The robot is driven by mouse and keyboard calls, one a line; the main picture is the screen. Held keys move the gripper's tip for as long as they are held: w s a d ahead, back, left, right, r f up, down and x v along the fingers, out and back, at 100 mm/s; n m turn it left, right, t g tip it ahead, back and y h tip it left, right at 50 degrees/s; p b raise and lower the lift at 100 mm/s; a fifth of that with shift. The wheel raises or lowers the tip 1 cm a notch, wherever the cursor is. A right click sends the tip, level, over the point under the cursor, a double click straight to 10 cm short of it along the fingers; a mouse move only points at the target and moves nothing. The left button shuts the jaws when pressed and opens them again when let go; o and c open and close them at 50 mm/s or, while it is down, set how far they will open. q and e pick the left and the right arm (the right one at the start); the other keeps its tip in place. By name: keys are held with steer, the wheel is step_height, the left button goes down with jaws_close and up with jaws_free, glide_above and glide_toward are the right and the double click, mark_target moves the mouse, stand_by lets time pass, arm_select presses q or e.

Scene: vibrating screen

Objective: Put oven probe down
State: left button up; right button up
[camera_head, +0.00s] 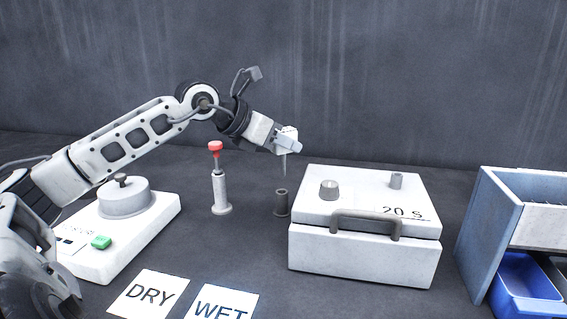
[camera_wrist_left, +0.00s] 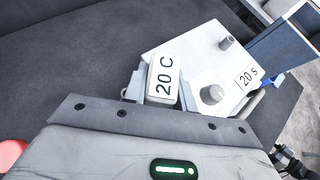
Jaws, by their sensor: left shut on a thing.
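My left gripper (camera_head: 287,141) is shut on the oven probe, a white block whose face reads "20 C" in the left wrist view (camera_wrist_left: 164,77). In the head view, the probe's thin needle (camera_head: 285,166) points down. Its tip appears just above a small dark cylindrical holder (camera_head: 282,203) with an open top; the exact gap and alignment are hard to tell. The holder stands on the table, left of the white oven box, and is not visible in the wrist view. My right gripper is not in view.
The white oven box (camera_head: 340,258) has a front handle, a knob and a "20 S" label. A red-topped white post (camera_head: 220,190) stands left of the holder. A white device with a green button (camera_head: 101,242), DRY (camera_head: 150,296) and WET cards, and a blue-grey rack (camera_head: 484,225) surround.

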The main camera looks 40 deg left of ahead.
arm_select(q)
steer(key=w+a+f, duration=0.4)
steer(key=f, duration=0.5)
steer(key=shift+p, duration=0.3)
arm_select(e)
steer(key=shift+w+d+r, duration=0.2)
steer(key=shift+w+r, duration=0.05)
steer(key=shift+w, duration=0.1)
arm_select(q)
steer(key=shift+f, duration=0.1)
steer(key=shift+f+b, duration=0.6)
steer(key=shift+f, duration=0.05)
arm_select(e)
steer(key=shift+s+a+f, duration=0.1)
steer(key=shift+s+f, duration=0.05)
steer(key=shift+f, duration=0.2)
arm_select(q)
steer(key=o, duration=1.1)
steer(key=shift+c, duration=0.2)
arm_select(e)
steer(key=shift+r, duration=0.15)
arm_select(q)
steer(key=shift+r, duration=0.15)
